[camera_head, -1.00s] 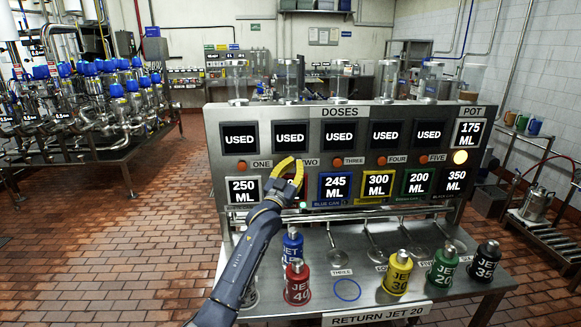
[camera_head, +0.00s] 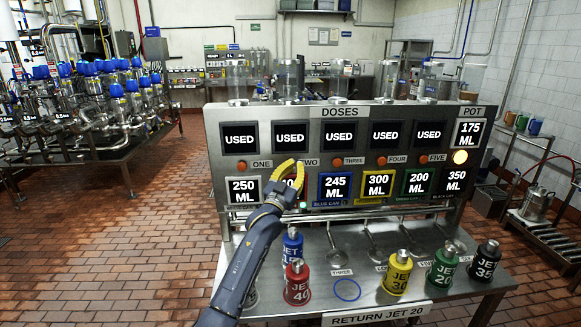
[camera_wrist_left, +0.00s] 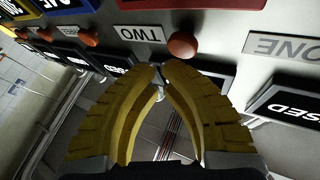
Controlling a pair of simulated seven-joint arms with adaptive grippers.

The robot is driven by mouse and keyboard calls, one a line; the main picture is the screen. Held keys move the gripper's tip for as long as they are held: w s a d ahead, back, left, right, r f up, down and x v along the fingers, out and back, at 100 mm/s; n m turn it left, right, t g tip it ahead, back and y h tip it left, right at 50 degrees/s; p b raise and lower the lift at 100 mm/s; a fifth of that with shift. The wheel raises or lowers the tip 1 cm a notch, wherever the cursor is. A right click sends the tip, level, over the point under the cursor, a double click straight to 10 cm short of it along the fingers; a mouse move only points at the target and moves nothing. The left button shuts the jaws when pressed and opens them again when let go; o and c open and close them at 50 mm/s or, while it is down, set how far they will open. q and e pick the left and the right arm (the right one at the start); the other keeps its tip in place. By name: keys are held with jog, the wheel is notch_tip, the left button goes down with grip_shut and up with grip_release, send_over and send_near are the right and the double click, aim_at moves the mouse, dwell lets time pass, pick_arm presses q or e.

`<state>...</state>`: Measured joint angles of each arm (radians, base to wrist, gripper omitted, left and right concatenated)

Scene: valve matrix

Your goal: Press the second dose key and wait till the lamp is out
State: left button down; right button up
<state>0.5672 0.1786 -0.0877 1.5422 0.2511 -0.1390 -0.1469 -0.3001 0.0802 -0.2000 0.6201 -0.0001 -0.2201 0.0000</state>
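The dose board (camera_head: 225,112) has a row of orange keys under several screens that all read USED. The second dose key, labelled TWO, is hidden behind my left gripper (camera_head: 279,171) in the head view. In the left wrist view it is a round orange key (camera_wrist_left: 183,46) beside the TWO label (camera_wrist_left: 141,34). My left gripper's yellow fingers (camera_wrist_left: 158,68) are closed tip to tip with nothing seen between them. The tips are close to the key; contact cannot be told. A lamp (camera_head: 460,157) glows pale yellow below the POT screen (camera_head: 468,133), which reads 175 ML. My right gripper is not in view.
Lower volume screens sit under the keys. A small pale green light (camera_head: 303,204) shows beside my left wrist.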

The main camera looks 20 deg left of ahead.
pick_arm(q)
jog(key=shift+s, duration=0.1)
jog(key=shift+s+d, duration=0.35)
jog(key=shift+s, duration=0.4)
jog(key=shift+s+d, duration=0.35)
jog(key=shift+s, duration=0.35)
jog(key=shift+s+d, duration=0.35)
jog(key=shift+s, duration=0.4)
